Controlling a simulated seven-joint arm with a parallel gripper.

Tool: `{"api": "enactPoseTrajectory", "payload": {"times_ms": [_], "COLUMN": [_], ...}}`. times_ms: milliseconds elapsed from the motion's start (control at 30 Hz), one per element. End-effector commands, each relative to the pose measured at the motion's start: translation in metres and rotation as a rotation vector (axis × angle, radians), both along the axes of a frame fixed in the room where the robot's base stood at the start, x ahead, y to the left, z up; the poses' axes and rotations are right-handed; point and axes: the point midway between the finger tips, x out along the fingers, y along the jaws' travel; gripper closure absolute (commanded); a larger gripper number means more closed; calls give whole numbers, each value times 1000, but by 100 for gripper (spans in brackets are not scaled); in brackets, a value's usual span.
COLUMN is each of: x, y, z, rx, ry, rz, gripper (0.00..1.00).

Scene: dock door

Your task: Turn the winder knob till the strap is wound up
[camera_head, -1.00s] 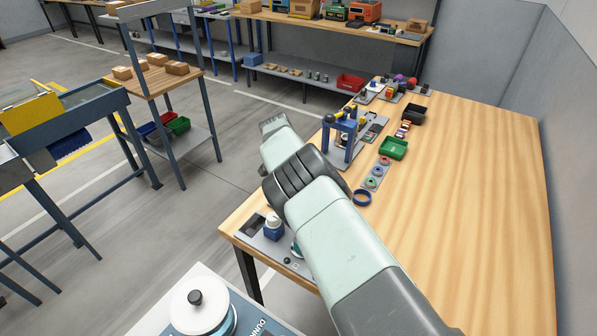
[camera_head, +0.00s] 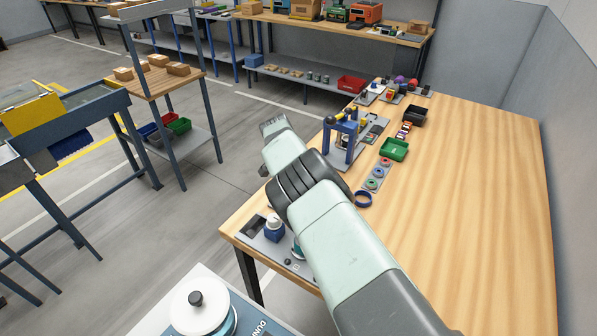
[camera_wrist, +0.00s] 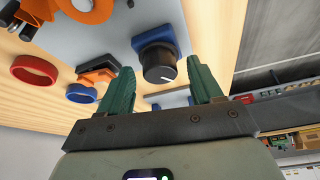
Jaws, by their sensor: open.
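A round black knob (camera_wrist: 158,63) with a white pointer mark sits on a blue block (camera_wrist: 153,38) on a grey plate (camera_wrist: 105,38) in the wrist view. My gripper (camera_wrist: 160,78) is open, with its two green fingers on either side of the knob. The fingers look apart from it, with a gap on each side, and hold nothing. A pale bar (camera_wrist: 170,98) shows behind the jaws below the knob. I cannot tell whether it is the strap. In the head view my arm hides the gripper, and I cannot make out the winder for certain.
In the wrist view, a red ring (camera_wrist: 34,70), a blue ring (camera_wrist: 82,93) and orange parts (camera_wrist: 88,10) lie near the plate. In the head view, a blue frame (camera_head: 343,140) and a green bin (camera_head: 394,150) stand on the wooden bench (camera_head: 470,190). Its right side is clear.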

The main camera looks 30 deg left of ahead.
Motion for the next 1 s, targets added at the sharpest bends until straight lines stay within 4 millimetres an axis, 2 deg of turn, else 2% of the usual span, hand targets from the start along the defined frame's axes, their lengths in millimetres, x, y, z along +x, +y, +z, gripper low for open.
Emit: {"api": "enactPoseTrajectory", "payload": {"times_ms": [167,333,500,700,1000], "x": [-3,-12,-26,-37,-41], "y": [2,3,6,8,8], "z": [10,28,64,91,100], "rx": [1,1,3,1,-1], "ry": [-1,1,-1,0,0], "rz": [-1,0,1,0,0], "gripper": [35,35,35,35,35]}}
